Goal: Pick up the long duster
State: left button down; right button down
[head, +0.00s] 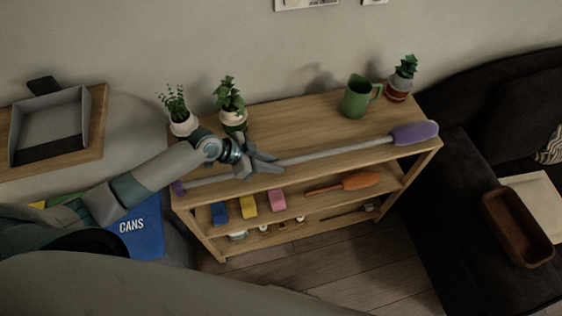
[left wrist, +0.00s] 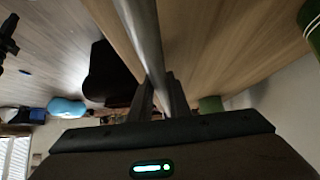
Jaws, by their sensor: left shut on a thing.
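The long duster has a grey rod (head: 335,153) with a purple head (head: 414,132) at the right and a small purple end (head: 178,187) at the left. It lies along the front of the wooden shelf's top (head: 300,115); I cannot tell whether it is lifted clear. My left gripper (head: 268,163) is shut on the rod, left of its middle. In the left wrist view the grey rod (left wrist: 143,40) runs between the fingers (left wrist: 160,98). My right gripper is not in view.
Two potted plants (head: 183,123) (head: 232,118) stand close behind my left gripper. A green mug (head: 357,97) and another plant (head: 402,78) stand at the back right. Lower shelves hold coloured blocks (head: 249,207) and an orange item (head: 361,180). A dark sofa (head: 460,200) is at the right.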

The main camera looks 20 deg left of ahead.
pick_arm(q)
jog(key=shift+r+b, duration=0.3)
jog(key=shift+r, duration=0.3)
notch_tip(320, 180, up, 2)
jog(key=shift+w+r+b, duration=0.1)
jog(key=shift+r+b, duration=0.15)
jog(key=shift+b, duration=0.4)
jog(key=s+d+r+b, duration=0.2)
jog(key=d+r, duration=0.5)
jog(key=d, duration=0.4)
jog(key=shift+s+d+b, duration=0.2)
jog(key=shift+s+b, duration=0.2)
jog(key=shift+s, duration=0.15)
notch_tip(320, 180, up, 9)
jog(key=a+n+b, duration=0.1)
jog(key=a+b, duration=0.1)
jog(key=b, duration=0.2)
jog(key=shift+a+t+y, duration=0.3)
jog(key=shift+a, duration=0.1)
jog(key=shift+d, duration=0.1)
